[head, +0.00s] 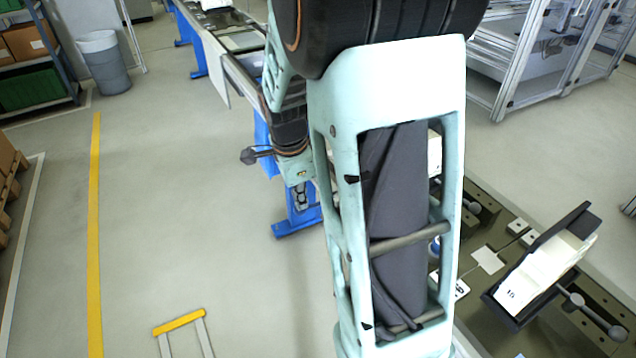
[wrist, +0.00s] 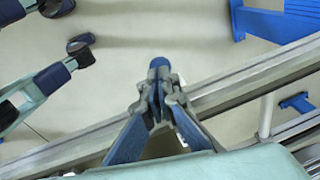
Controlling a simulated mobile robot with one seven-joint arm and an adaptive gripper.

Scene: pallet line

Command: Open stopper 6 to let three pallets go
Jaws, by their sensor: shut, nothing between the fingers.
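My gripper (head: 302,196) hangs at the end of my arm beside the conveyor, partly hidden by the arm's own links. In the wrist view its blue fingers (wrist: 158,88) are together with nothing between them, over or near a grey conveyor rail (wrist: 225,92). I cannot tell whether they touch the rail. The conveyor (head: 240,72) runs toward the back, with flat plates that look like pallets (head: 242,41) on it. My arm hides much of the near part of the line. No stopper can be made out or read as number 6.
Blue conveyor feet (head: 298,222) stand on the floor below my gripper. A grey bin (head: 104,62) and a shelf (head: 40,60) are at the back left. A yellow floor line (head: 96,230) crosses open floor at left. An aluminium-framed enclosure (head: 520,60) stands at back right.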

